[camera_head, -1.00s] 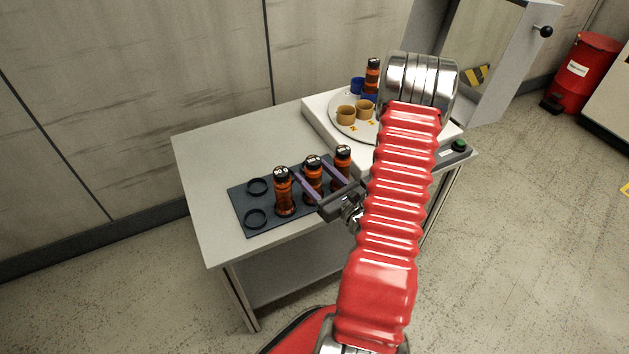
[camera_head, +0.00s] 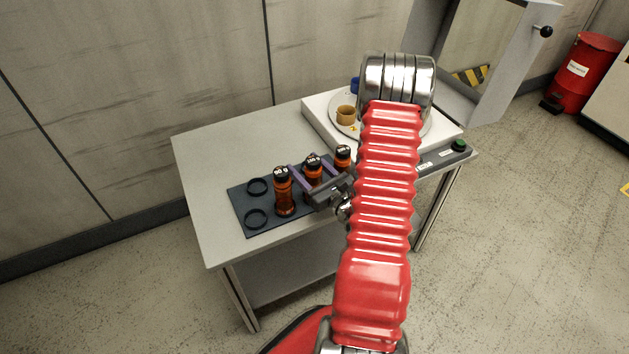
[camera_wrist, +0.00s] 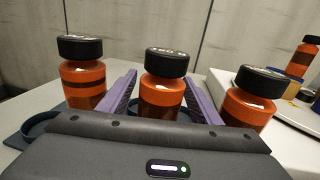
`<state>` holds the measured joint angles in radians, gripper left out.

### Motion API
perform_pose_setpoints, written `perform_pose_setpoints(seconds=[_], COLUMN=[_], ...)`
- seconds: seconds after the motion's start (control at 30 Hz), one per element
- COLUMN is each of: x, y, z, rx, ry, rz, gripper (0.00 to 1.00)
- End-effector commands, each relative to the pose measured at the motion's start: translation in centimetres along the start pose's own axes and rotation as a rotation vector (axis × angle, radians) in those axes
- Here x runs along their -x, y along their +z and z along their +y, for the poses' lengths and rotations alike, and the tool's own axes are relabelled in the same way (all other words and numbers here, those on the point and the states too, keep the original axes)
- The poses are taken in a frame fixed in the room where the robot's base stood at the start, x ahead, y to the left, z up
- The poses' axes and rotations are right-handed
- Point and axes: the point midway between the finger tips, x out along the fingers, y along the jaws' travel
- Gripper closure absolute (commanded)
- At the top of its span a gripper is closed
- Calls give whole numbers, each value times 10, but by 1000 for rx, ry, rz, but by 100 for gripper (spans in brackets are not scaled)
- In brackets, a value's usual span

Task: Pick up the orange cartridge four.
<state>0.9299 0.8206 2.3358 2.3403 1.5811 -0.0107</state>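Three orange cartridges with black caps stand upright in a row on the dark mat (camera_head: 240,200): the left one (camera_head: 284,197), the middle one (camera_head: 312,177) and the right one (camera_head: 343,158). The cap labels are too small to read, so I cannot tell which is four. My gripper (camera_head: 309,164) is open, with its purple fingers on either side of the middle cartridge. In the wrist view the middle cartridge (camera_wrist: 162,92) stands between the fingers, with a gap visible on both sides. Its lower part is hidden by my gripper body.
The left cartridge (camera_wrist: 83,84) and right cartridge (camera_wrist: 247,108) stand close outside my fingers. The table's left side is clear.

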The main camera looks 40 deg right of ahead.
Motion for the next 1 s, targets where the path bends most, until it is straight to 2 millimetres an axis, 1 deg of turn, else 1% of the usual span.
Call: perform_pose_setpoints(seconds=[0.03, 0.07, 0.63, 1.0], x=[0, 0, 0, 0], y=[0, 0, 0, 3], z=[0, 0, 0, 0], rx=[0, 0, 0, 1], ry=[0, 0, 0, 0], rz=[0, 0, 0, -1], gripper=[46, 48, 87, 88])
